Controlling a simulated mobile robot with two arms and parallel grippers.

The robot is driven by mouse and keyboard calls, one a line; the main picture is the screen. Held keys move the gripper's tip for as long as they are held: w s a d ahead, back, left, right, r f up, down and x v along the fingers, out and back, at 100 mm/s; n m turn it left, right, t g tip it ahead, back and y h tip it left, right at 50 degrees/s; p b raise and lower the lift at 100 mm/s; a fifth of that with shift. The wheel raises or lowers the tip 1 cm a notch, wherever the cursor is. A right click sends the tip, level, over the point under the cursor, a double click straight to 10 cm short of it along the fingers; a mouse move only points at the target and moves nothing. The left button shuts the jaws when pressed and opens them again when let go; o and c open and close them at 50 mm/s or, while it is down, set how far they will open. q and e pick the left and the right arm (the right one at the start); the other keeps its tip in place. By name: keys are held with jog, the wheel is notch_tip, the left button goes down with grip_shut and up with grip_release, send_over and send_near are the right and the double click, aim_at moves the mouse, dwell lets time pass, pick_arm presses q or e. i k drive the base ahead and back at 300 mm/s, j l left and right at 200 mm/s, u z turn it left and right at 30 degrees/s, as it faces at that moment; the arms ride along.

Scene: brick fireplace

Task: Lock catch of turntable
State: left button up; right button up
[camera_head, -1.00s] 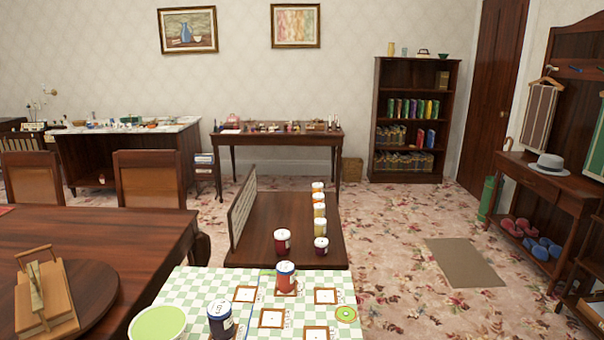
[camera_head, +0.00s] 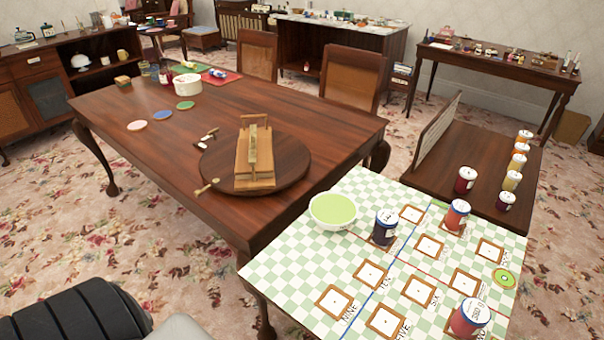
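The turntable (camera_head: 291,171) is a round dark wooden disc near the right end of the dining table. A light wooden stand with a tall brass upright (camera_head: 254,150) sits on it. A small brass catch with a round knob (camera_head: 206,188) lies at the disc's left front edge. I cannot tell whether the catch is engaged. Neither of my grippers is in view. A dark ribbed part and a grey part of my own body show at the bottom left.
The dining table (camera_head: 160,128) also bears coasters and a white pot (camera_head: 188,86). A checked table (camera_head: 350,252) with jars and square frames stands at the right. Carpet (camera_head: 150,240) is clear in front.

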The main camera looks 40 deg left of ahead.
aim_at(213, 132)
jog(key=j, duration=0.45)
jog(key=k+j+z, duration=0.15)
jog(key=j, duration=0.8)
jog(key=k+j+z, duration=0.1)
jog(key=j, duration=0.35)
jog(key=k+j, duration=0.15)
jog(key=j, duration=0.25)
jog(key=k+j+z, duration=0.15)
jog(key=j, duration=0.3)
jog(key=k+j, duration=0.1)
jog(key=j, duration=0.35)
jog(key=k+j+z, duration=0.1)
jog(key=j, duration=0.35)
